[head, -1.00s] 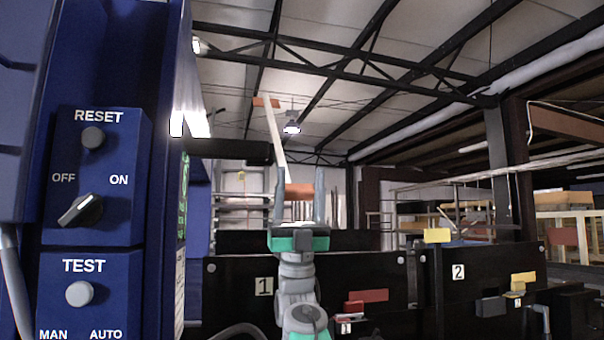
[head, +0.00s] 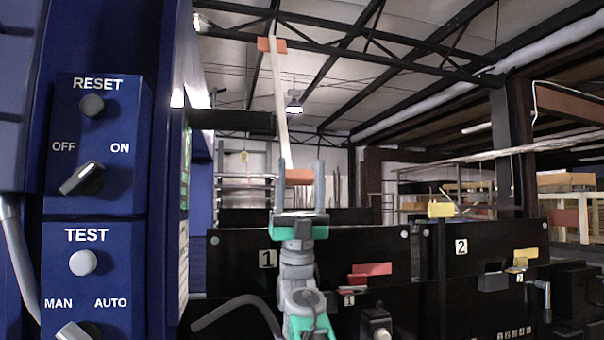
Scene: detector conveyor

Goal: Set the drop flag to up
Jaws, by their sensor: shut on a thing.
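A long pale rod (head: 279,100) with an orange piece (head: 272,44) at its upper end stands nearly upright, leaning slightly left. A second orange piece (head: 299,176) shows between the fingers near its lower end. I take this to be the drop flag, but no label on it shows. My gripper (head: 301,166), grey fingers on a green and dark body, points up in front of the black bins. It is shut on this rod or its lower orange piece; the exact contact is hard to see.
A blue control cabinet (head: 128,200) with RESET and TEST knobs fills the left. Black bins 1 (head: 235,255) and 2 (head: 440,280) stand behind my arm. Red tabs (head: 372,268) and a yellow tab (head: 440,209) sit on them. Open space lies above the bins.

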